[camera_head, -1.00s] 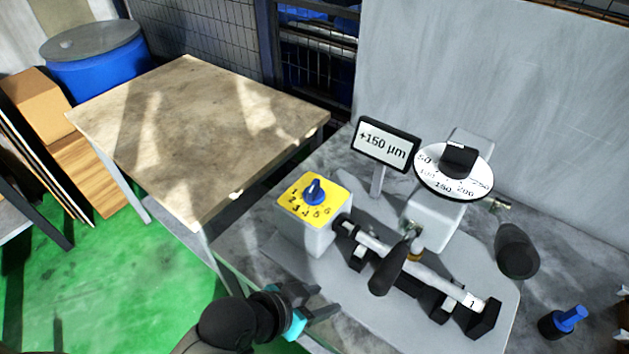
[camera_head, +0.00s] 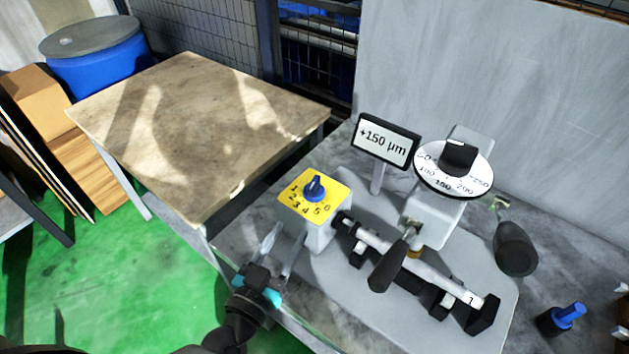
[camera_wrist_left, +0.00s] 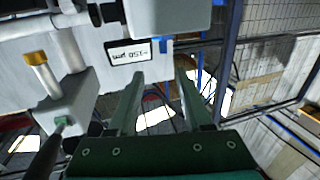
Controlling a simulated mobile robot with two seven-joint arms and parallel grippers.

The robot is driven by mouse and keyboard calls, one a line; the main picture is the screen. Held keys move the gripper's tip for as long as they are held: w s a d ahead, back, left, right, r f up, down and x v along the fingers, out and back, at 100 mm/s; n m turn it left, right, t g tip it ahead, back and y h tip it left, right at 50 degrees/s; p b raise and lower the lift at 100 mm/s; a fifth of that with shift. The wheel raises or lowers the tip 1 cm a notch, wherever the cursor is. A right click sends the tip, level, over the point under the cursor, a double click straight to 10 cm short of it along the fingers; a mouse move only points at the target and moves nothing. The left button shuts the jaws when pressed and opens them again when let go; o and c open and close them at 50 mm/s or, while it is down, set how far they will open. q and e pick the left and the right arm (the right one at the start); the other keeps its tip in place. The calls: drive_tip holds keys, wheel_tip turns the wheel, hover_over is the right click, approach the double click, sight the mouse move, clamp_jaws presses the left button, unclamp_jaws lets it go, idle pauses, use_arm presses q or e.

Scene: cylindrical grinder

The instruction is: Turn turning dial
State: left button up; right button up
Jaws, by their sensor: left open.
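A blue knob (camera_head: 315,187) sits on a yellow plate (camera_head: 304,207) numbered around it, on top of a white box (camera_head: 318,235). A round white dial (camera_head: 432,181) with a black knob (camera_head: 459,157) stands on the machine (camera_head: 436,222) further right; its numbers include 100, 150 and 200. A display (camera_head: 386,141) reads +150 µm; it shows upside down in the left wrist view (camera_wrist_left: 130,51). My left gripper (camera_head: 282,252) is open and empty, its fingers close to the front left of the white box and below the blue knob.
A shaft (camera_head: 425,272) lies across black supports, with a black handle (camera_head: 388,267) over it. A black cylinder (camera_head: 515,250) and a blue-topped knob (camera_head: 565,319) stand right. A wooden table (camera_head: 200,130) is at left, with a gap before the machine bench.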

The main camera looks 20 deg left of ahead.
sight(310, 191)
use_arm(q)
drive_tip(key=w, duration=0.5)
drive_tip(key=w+b, duration=0.1)
drive_tip(key=w, duration=0.9)
drive_tip(key=shift+w+d+b, duration=0.1)
drive_tip(key=shift+d+b, duration=0.25)
drive_tip(key=shift+d, duration=0.05)
clamp_jaws()
